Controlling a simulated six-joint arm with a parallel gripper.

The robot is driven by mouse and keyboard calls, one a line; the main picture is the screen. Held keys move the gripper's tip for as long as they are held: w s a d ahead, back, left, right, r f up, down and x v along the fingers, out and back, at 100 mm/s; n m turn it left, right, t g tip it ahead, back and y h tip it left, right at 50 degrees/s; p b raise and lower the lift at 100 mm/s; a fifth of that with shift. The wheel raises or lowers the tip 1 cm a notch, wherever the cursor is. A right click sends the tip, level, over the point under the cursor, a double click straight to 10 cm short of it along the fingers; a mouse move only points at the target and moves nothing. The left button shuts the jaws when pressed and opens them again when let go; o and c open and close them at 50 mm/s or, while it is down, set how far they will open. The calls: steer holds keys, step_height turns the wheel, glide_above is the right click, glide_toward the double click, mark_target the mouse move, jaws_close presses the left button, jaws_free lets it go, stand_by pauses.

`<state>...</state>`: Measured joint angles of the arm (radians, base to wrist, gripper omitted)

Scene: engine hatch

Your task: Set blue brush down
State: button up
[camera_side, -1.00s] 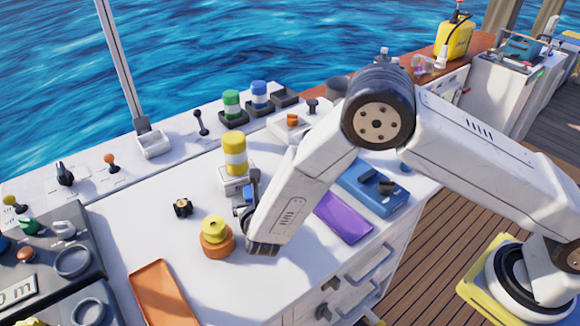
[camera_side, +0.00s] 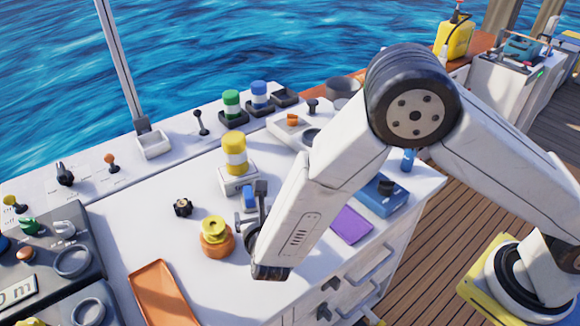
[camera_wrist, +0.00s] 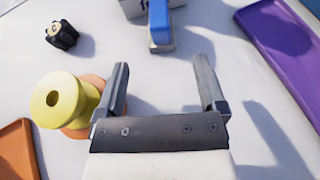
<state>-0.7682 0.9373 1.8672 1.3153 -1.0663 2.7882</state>
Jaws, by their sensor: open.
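The blue brush (camera_side: 249,197) rests on the white counter in front of the white base of a yellow-banded cylinder. In the wrist view the brush (camera_wrist: 160,22) has a blue body and a grey end, and its far part runs up to a white block. My gripper (camera_side: 251,208) is low over the counter, just on the near side of the brush. In the wrist view its two fingers (camera_wrist: 161,68) are spread, with only bare counter between them. The brush lies beyond the fingertips, apart from them.
A yellow spool on an orange base (camera_side: 216,238) stands close left of my gripper. A small black part (camera_side: 183,207) lies farther left. An orange tray (camera_side: 166,292) is at the front left, a purple tray (camera_side: 352,225) at right. The yellow-banded cylinder (camera_side: 234,155) stands behind.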

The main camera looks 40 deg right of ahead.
steer(key=shift+v, duration=2.25)
steer(key=shift+w, duration=0.1)
